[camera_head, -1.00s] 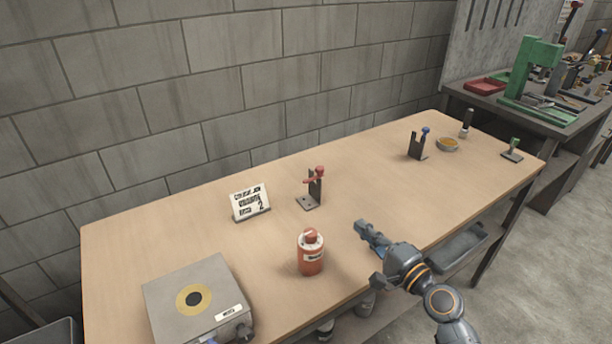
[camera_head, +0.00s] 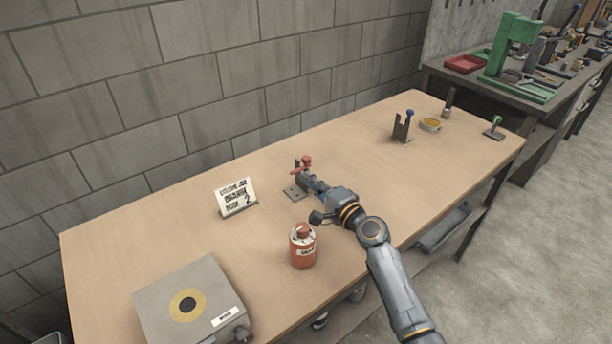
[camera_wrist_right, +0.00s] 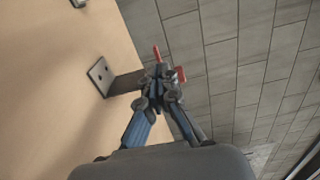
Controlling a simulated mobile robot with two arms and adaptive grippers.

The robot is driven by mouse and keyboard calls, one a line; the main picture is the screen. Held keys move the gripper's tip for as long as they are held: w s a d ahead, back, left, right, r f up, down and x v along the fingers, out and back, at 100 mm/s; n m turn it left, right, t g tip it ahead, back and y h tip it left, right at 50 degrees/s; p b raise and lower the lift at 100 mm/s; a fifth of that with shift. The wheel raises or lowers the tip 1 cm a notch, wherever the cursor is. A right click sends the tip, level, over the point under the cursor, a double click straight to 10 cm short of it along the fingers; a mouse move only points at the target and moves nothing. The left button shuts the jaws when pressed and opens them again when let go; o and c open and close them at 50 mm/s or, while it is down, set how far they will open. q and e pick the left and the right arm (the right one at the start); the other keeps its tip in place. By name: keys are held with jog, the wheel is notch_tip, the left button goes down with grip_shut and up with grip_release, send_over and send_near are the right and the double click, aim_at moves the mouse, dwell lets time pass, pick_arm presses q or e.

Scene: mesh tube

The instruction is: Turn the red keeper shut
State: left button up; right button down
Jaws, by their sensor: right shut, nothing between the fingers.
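The red keeper (camera_head: 304,162) sits at the top of a dark upright bracket whose base plate (camera_head: 294,193) stands on the wooden bench. In the right wrist view the red keeper (camera_wrist_right: 179,74) shows just beyond the fingertips, partly hidden by them, with the bracket plate (camera_wrist_right: 101,76) to the left. My right gripper (camera_head: 313,182) is shut and empty, right in front of the bracket; it also shows in the right wrist view (camera_wrist_right: 158,88). I cannot tell whether its fingertips touch the keeper. My left gripper is not in view.
A red canister (camera_head: 303,247) stands near the front edge, below my right wrist. A white sign (camera_head: 236,197) stands left of the bracket. A grey box (camera_head: 194,304) is at front left. The bench middle is clear.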

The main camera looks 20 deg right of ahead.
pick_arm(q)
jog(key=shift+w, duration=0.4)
pick_arm(e)
jog(key=shift+x, duration=0.9)
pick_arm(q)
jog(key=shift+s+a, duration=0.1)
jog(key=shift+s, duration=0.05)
